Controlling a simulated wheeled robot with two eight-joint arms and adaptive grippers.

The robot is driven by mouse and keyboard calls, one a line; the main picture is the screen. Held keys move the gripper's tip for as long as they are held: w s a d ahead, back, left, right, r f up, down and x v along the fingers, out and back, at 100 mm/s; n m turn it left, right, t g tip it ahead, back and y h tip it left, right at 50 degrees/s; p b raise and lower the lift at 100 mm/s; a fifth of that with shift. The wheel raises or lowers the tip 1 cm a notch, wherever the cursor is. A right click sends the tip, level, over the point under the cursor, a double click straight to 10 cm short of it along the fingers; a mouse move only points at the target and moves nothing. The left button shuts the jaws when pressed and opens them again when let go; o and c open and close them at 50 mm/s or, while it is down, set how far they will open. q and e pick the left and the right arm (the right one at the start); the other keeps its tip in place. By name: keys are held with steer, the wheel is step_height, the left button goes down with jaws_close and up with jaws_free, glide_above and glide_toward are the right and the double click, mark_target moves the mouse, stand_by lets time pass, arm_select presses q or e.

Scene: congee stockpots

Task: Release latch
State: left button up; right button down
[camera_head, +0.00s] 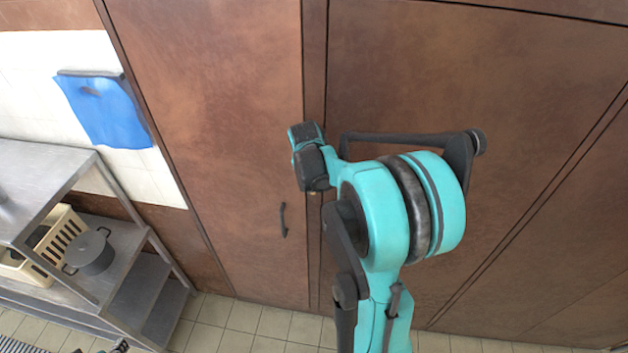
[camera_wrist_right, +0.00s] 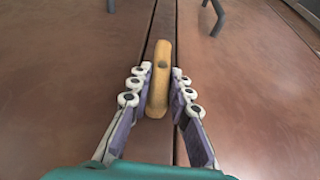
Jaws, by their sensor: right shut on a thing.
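The latch is a wooden, yellow-brown bar (camera_wrist_right: 159,82) with a small round mark near its upper part. In the right wrist view it stands upright along the seam between two brown door panels. My right gripper (camera_wrist_right: 159,88) has one finger on each side of the bar and is shut on it. In the head view my teal right arm reaches up to the doors, and its wrist hides the fingertips and the latch. My left gripper cannot be made out.
A brown door (camera_head: 215,130) has a dark handle (camera_head: 283,220). A larger brown panel (camera_head: 530,130) fills the right side. At the left are a metal shelf (camera_head: 40,165), a grey pot (camera_head: 90,252), a cream crate (camera_head: 66,222) and a blue cloth (camera_head: 105,112). Tiled floor (camera_head: 240,325) shows below.

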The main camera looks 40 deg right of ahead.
steer(key=c, duration=1.4)
jaws_free()
steer(key=shift+a+r, duration=0.1)
steer(key=shift+r, duration=0.05)
steer(key=v, duration=1.1)
steer(key=shift+a+r, duration=0.2)
steer(key=shift+r, duration=0.1)
steer(key=shift+s, duration=0.1)
steer(key=s+a+f+n+t+y+b, duration=0.1)
steer(key=s+a+f+n+b, duration=0.2)
steer(key=a+f+b, duration=0.4)
steer(key=s+a+f+n+t+y+b, duration=0.1)
steer(key=s+a+f+b, duration=0.4)
steer(key=f+b, duration=1)
steer(key=s+a+f+n+t+y+b, duration=0.1)
steer(key=s+a+f+n+b, duration=0.3)
steer(key=a+f+b, duration=0.6)
step_height(320, 180, down, 7)
steer(key=shift+f+n+t+b, duration=0.1)
steer(key=shift+n+t+b, duration=0.6)
steer(key=shift+n+b, duration=0.25)
